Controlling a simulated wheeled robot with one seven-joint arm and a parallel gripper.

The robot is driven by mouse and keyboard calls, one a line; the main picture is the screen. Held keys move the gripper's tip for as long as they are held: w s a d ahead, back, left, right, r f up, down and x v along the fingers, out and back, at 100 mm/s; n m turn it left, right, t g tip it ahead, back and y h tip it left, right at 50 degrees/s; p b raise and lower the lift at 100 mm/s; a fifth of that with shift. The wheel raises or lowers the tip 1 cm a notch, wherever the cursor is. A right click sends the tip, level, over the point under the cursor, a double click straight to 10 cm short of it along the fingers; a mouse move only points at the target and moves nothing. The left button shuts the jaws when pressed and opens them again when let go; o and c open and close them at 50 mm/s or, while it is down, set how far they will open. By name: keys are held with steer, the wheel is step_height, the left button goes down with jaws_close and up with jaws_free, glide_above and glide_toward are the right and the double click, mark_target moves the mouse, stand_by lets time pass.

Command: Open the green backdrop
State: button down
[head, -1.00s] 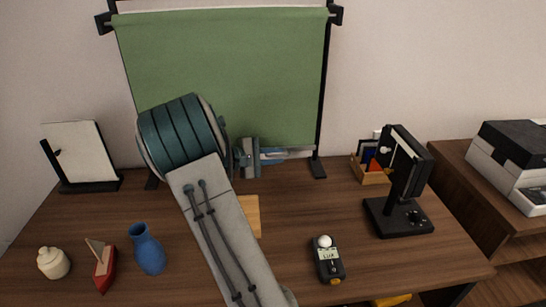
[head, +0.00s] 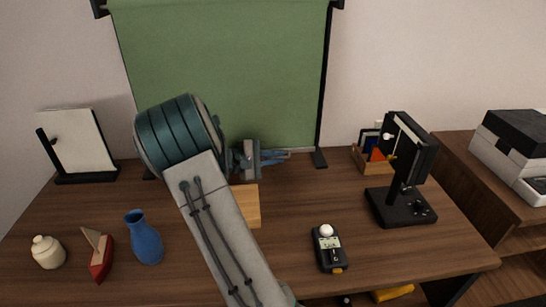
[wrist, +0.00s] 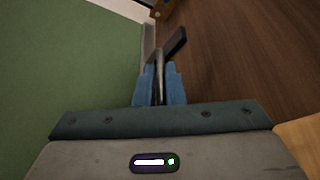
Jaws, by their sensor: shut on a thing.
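The green backdrop (head: 220,75) hangs unrolled between the two posts of a black stand (head: 322,100), its lower edge close above the tabletop. It fills the left of the wrist view (wrist: 65,70). My gripper (head: 276,157) is at the backdrop's lower edge, right of its middle. In the wrist view, my blue fingers (wrist: 159,85) are shut on a thin grey bar (wrist: 159,62) along that edge.
On the wooden table (head: 290,205) stand a blue vase (head: 146,240), red boat (head: 101,255), cream jar (head: 47,252), white panel (head: 75,140), light meter (head: 328,250) and black lamp-like device (head: 403,175). A small box (head: 372,157) is back right.

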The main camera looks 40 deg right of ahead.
steer(key=c, duration=1.8)
jaws_free()
steer(key=shift+c, duration=0.2)
steer(key=p+v, duration=0.1)
steer(key=v, duration=1.2)
steer(key=shift+a, duration=0.4)
steer(key=shift+w, duration=0.1)
steer(key=shift+c, duration=0.4)
